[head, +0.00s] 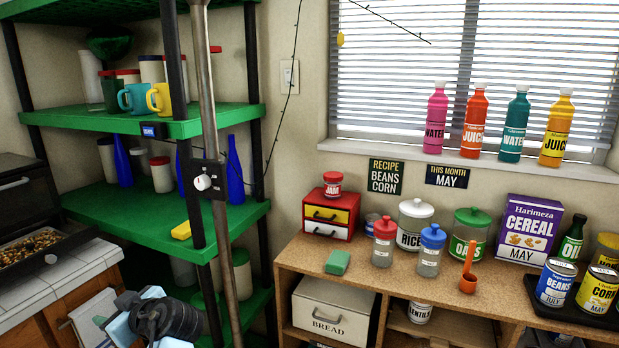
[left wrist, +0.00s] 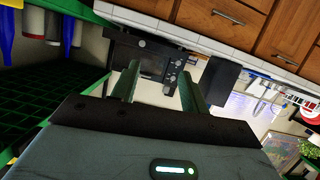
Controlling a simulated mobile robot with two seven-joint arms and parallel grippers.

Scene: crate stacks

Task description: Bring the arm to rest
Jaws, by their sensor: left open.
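My left arm (head: 150,318) shows at the bottom left of the head view, low in front of the green shelf unit and beside the tiled counter. In the left wrist view my left gripper (left wrist: 158,88) has its two fingers spread apart. Nothing is between them. Beyond the fingers lies a dark boxy object that I cannot identify. My right gripper is in neither view.
A green shelf unit (head: 110,212) with mugs and bottles stands at the left. A tiled counter (head: 62,268) is beside it. A wooden shelf (head: 345,268) at the right carries jars, cans, a cereal box (head: 528,229) and a red drawer box (head: 329,217). Bottles line the windowsill (head: 400,153).

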